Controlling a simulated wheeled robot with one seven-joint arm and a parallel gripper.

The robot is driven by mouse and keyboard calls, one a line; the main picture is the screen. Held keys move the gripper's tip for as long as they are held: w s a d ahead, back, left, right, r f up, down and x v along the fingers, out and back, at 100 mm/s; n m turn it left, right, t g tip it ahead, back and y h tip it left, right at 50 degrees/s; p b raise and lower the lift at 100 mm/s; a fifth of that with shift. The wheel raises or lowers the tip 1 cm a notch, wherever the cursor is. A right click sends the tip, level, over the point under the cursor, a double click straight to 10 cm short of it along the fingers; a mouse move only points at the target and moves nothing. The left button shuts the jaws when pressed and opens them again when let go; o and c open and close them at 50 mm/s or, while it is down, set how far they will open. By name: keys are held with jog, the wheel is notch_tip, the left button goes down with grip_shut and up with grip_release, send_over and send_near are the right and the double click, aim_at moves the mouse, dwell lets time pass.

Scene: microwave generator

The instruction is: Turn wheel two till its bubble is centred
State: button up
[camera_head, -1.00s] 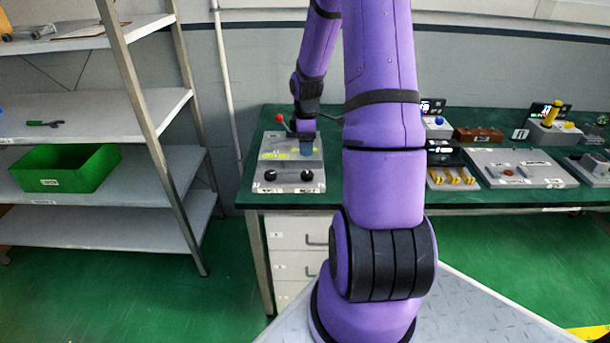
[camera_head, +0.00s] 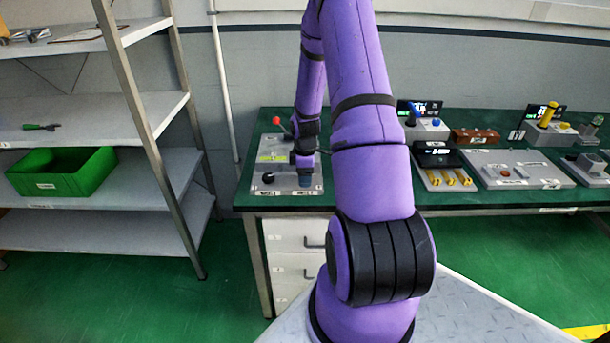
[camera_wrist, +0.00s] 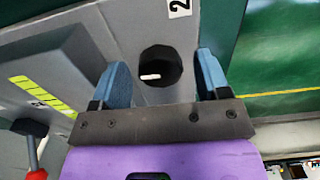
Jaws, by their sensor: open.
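My gripper (camera_wrist: 161,66) is open, with one blue finger on each side of the dark round wheel two (camera_wrist: 162,55), beside a label reading 2. The wheel has a short white mark on its top. I cannot tell how deep the fingers sit around it, but gaps show on both sides. A yellow-green vial (camera_wrist: 42,96) lies on the grey panel to the left; its bubble cannot be made out. In the head view my gripper (camera_head: 305,182) is over the panel's front right and hides wheel two. The other dark wheel (camera_head: 268,178) is at front left.
A red-tipped lever (camera_wrist: 36,170) stands beyond the vial. The panel (camera_head: 257,189) sits at the left end of the green bench (camera_head: 375,198). Other devices and a brown block (camera_head: 478,135) stand farther right. A shelf holds a green bin (camera_head: 62,175).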

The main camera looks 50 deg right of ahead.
jog(key=c, duration=0.9)
jog(key=shift+m, duration=0.3)
jog(key=m, duration=0.9)
jog(key=shift+m, duration=0.4)
jog(key=m, duration=0.4)
jog(key=shift+m, duration=0.3)
jog(key=m, duration=0.4)
jog(key=shift+m, duration=0.6)
